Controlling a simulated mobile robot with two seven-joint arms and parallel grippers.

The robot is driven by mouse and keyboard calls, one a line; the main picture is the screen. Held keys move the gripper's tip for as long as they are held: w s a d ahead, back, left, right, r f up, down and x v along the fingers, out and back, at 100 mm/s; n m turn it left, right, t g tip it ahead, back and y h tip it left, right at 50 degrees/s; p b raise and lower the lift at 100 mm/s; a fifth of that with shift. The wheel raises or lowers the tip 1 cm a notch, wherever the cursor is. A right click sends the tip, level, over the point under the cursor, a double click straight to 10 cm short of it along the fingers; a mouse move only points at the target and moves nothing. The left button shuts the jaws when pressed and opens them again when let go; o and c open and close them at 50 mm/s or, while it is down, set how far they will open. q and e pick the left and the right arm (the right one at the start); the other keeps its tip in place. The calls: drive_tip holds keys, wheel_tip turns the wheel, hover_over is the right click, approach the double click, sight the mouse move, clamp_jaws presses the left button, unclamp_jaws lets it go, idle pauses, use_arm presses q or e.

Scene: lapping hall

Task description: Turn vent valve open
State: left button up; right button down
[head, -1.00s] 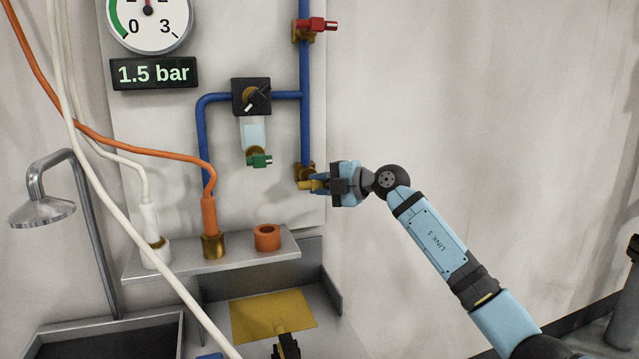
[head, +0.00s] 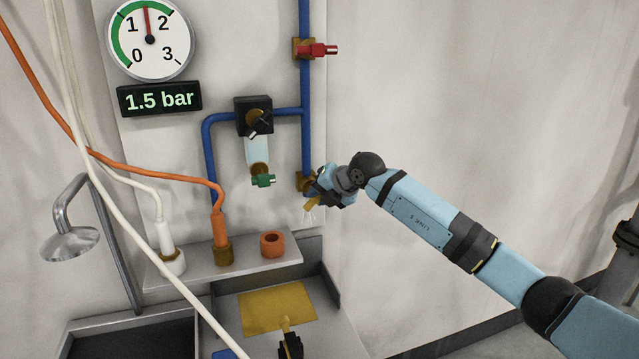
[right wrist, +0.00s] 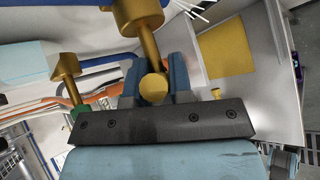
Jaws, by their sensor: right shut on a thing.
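The vent valve is a brass body (head: 304,183) low on the blue pipe, with a yellow handle (head: 312,203). My right gripper (head: 322,190) is shut on this handle, which now points down and is partly hidden by the gripper. Thin white streaks (head: 307,215) show just below the valve. In the right wrist view, the two blue fingers of the right gripper (right wrist: 156,85) close around the round yellow handle end (right wrist: 154,88), with the brass valve body (right wrist: 138,15) beyond it.
A red-handled valve (head: 318,50) sits higher on the pipe, and a green-handled one (head: 263,181) is left of my gripper. The gauge (head: 150,55) hangs above a display (head: 160,98) reading 1.5 bar. A shelf (head: 205,268) holds plugs. The wall at right is clear.

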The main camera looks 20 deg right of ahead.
drive_tip(key=shift+a+r+n+h, duration=0.1)
drive_tip(key=shift+n+h, duration=0.4)
drive_tip(key=shift+h, duration=0.7)
drive_tip(key=shift+a+n+h+b, duration=0.1)
drive_tip(key=shift+n+h+b, duration=0.7)
drive_tip(key=shift+h+b, duration=0.55)
drive_tip(key=shift+h, duration=0.35)
drive_tip(key=shift+n, duration=0.3)
drive_tip(key=c, duration=1)
unclamp_jaws()
drive_tip(key=shift+c, duration=0.2)
drive_tip(key=shift+r, duration=0.1)
